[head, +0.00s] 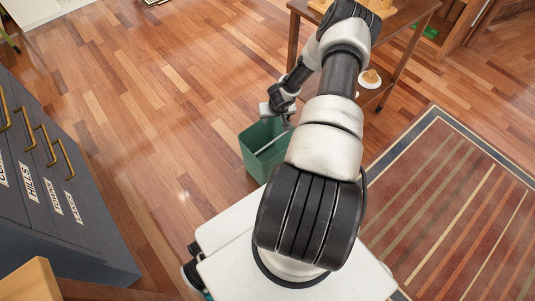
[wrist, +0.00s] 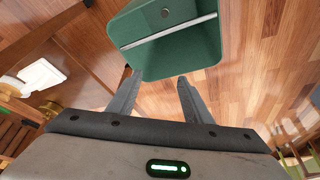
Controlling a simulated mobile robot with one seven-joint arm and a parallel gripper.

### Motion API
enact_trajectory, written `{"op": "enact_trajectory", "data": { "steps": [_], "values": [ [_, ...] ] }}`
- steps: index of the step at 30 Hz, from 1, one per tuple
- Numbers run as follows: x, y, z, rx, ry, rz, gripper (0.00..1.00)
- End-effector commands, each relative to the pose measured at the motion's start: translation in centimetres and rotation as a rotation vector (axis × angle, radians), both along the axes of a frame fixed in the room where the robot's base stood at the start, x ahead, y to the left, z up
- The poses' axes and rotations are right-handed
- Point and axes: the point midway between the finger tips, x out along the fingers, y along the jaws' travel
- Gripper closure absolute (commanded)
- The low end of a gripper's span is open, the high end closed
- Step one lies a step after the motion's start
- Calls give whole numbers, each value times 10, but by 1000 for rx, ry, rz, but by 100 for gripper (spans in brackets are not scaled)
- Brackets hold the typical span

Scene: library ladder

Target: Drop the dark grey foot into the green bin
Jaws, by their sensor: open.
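The green bin (head: 250,152) stands on the wood floor, just below my gripper (head: 284,116) in the head view. In the wrist view the green bin (wrist: 203,58) is at the top, beyond my fingertips. A small dark round thing, which looks like the dark grey foot (wrist: 165,12), lies inside the bin. A pale bar crosses the bin's opening. My gripper (wrist: 160,76) is open, its two fingers apart with nothing between them. In the head view my arm hides part of the bin, and I cannot make out the foot there.
A wooden table (head: 401,18) stands at the back right, with a white and tan item (head: 370,79) by its legs. A striped rug (head: 460,210) lies at right. A dark drawer cabinet (head: 50,190) stands at left. The floor between cabinet and bin is clear.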

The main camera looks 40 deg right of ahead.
Motion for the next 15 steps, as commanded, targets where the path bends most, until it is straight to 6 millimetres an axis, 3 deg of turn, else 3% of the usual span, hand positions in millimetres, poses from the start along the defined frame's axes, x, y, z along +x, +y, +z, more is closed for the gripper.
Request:
{"op": "enact_trajectory", "data": {
  "steps": [1,6,15],
  "values": [
    [-4,1,18,-2,0,1,54],
    [-18,9,55,-2,0,2,54],
    [-34,16,92,0,0,1,54]
  ]
}}
